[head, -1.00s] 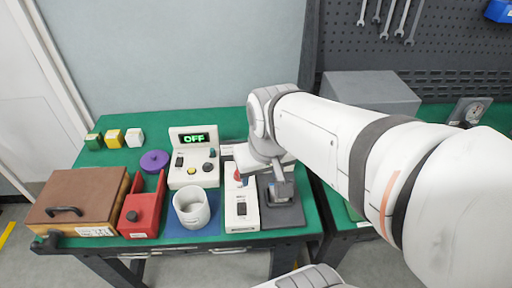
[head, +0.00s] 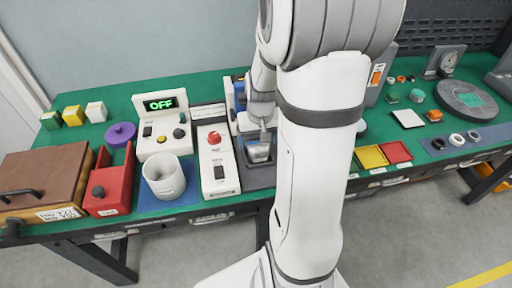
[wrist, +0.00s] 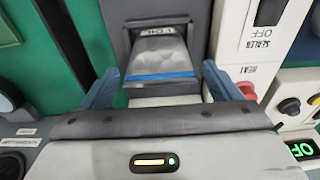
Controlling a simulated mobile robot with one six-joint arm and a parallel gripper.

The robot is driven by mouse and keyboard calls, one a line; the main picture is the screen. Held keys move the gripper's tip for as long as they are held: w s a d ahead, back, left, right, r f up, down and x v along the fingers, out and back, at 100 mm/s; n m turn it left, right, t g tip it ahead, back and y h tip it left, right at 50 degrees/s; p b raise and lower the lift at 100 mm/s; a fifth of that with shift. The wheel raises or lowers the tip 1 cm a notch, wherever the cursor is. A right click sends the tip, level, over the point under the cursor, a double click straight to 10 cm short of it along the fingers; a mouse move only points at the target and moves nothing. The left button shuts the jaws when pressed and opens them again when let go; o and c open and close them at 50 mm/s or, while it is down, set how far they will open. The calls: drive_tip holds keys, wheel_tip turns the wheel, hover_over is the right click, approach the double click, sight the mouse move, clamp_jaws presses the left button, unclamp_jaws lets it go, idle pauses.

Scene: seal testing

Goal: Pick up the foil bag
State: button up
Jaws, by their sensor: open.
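The foil bag (wrist: 160,55) is a silvery pouch with a blue band and a label. In the wrist view it lies on a dark grey plate (wrist: 118,12), between and beyond the two blue fingers of my gripper (wrist: 165,88). The fingers are spread apart with a gap on each side of the bag. In the head view the bag (head: 258,152) shows as a small grey patch below my wrist, partly hidden by my arm. I cannot tell how high the fingers are above the plate.
The white sealer unit (head: 216,165) with a red knob stands just left of the plate. Further left are a white cup (head: 165,178), an OFF display box (head: 162,122), a red holder (head: 110,190) and a brown box (head: 42,178). Yellow and red trays (head: 372,157) lie right of my arm.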

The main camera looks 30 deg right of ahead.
drive_tip(key=f, duration=0.4)
drive_tip(key=shift+w+d+f, duration=0.1)
drive_tip(key=shift+w+f, duration=0.1)
drive_tip(key=shift+w, duration=0.15)
drive_tip(key=shift+c, duration=0.5)
drive_tip(key=c, duration=1)
drive_tip(key=shift+r, duration=0.15)
